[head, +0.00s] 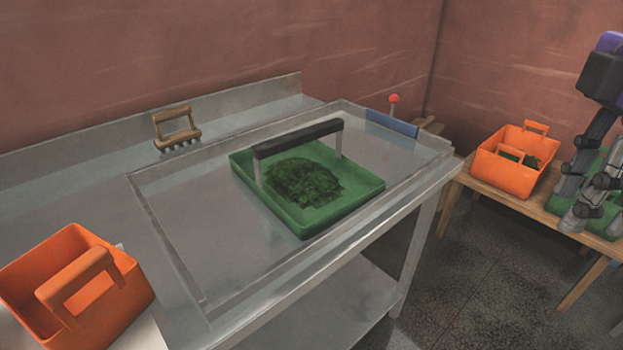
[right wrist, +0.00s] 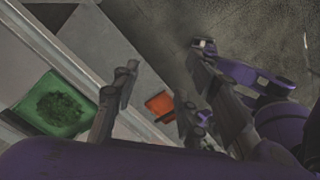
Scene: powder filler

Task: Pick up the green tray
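A green tray (head: 338,208) with a dark bar handle (head: 298,138) on two light posts sits on the metal table, a heap of dark green powder (head: 305,182) in it. A green tray with a dark heap also shows at the left of the right wrist view (right wrist: 52,128). My right gripper (head: 588,215) is at the right edge of the head view, well to the right of the tray and apart from it. In the right wrist view its fingers (right wrist: 160,95) stand apart with nothing between them. My left gripper is out of view.
A green object (head: 610,228), partly hidden by my right gripper, lies on the wooden table (head: 470,192) beside an orange container (head: 500,172). Another orange container (head: 125,285) stands front left. Metal tabletop (head: 200,235) left of the tray is clear.

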